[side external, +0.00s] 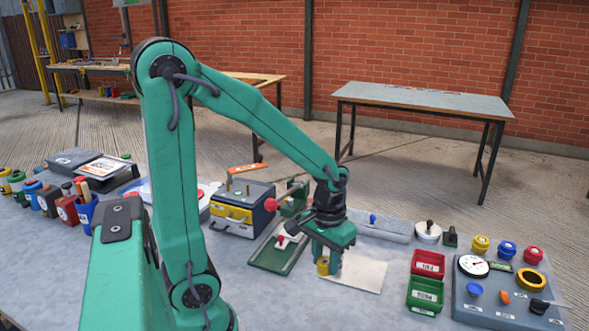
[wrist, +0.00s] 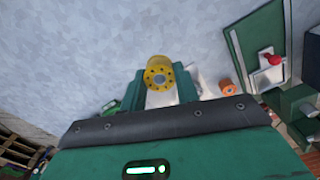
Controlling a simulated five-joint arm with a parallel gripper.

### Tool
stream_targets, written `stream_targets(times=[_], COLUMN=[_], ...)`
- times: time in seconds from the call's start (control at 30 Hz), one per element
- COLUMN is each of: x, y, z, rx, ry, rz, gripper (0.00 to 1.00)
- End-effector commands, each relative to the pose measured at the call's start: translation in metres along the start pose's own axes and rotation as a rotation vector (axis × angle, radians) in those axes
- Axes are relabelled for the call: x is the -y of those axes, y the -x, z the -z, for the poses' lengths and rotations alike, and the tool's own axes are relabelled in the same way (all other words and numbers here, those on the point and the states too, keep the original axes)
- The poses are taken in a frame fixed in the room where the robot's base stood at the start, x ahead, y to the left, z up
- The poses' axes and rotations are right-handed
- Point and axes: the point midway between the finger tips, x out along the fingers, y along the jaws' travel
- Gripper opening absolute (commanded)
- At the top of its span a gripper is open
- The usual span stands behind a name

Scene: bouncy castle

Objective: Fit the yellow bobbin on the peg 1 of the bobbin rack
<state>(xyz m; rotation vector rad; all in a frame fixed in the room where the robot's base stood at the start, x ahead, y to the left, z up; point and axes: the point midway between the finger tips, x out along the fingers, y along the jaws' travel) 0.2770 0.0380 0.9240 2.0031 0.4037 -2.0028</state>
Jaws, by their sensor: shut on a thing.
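The yellow bobbin (side external: 323,266) is held low at my gripper (side external: 328,260), just above or at the grey tabletop; I cannot tell if it touches. In the wrist view the yellow bobbin (wrist: 158,71) shows its round end with a ring of dark holes, between the green jaws of my gripper (wrist: 160,88). The jaws are shut on it. Peg numbers are not readable.
A green plate with a red-knobbed clamp (side external: 278,246) lies just left of my gripper. A white sheet (side external: 357,275) lies beside it on the right. Red (side external: 428,263) and green (side external: 425,293) bins and a control panel (side external: 505,295) stand further right.

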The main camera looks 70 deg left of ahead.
Motion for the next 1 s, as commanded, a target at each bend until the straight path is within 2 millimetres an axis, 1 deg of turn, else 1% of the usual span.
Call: stream_targets(times=[0.47,1.0], x=[0.000,0.000], y=[0.001,0.022], z=[0.000,0.000], rx=[-0.001,-0.001], ry=[-0.001,-0.001], rz=[0.000,0.000], gripper=[0.09,0.09])
